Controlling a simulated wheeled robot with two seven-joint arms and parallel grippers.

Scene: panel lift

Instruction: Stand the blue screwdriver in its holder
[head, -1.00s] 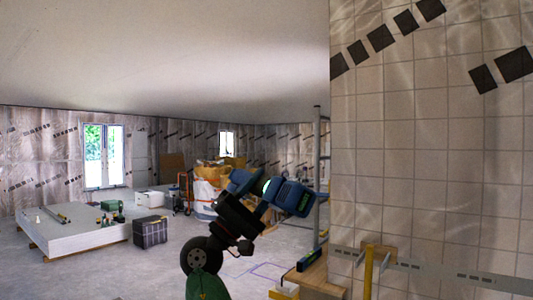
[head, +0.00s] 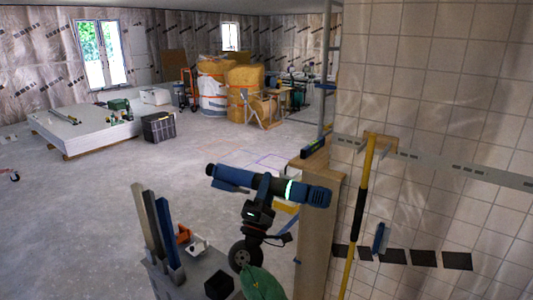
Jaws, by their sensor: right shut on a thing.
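My right gripper (head: 264,189) is black and comes up from the bottom of the head view. It is shut around the middle of a long blue tool, which I take to be the blue screwdriver (head: 315,194). The tool lies nearly level, with a dark end at left and a glowing green band right of the middle. It is in the air, apart from the surfaces around it. A small black block (head: 219,284) on the grey stand (head: 190,280) below may be its holder; I cannot tell for sure. My left gripper is out of view.
Upright grey and blue bars (head: 166,232) and an orange item (head: 183,234) are on the stand at lower left. A wooden ledge (head: 316,165) and a yellow pole (head: 366,170) stand before the tiled wall at right. Open floor (head: 80,220) lies at left.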

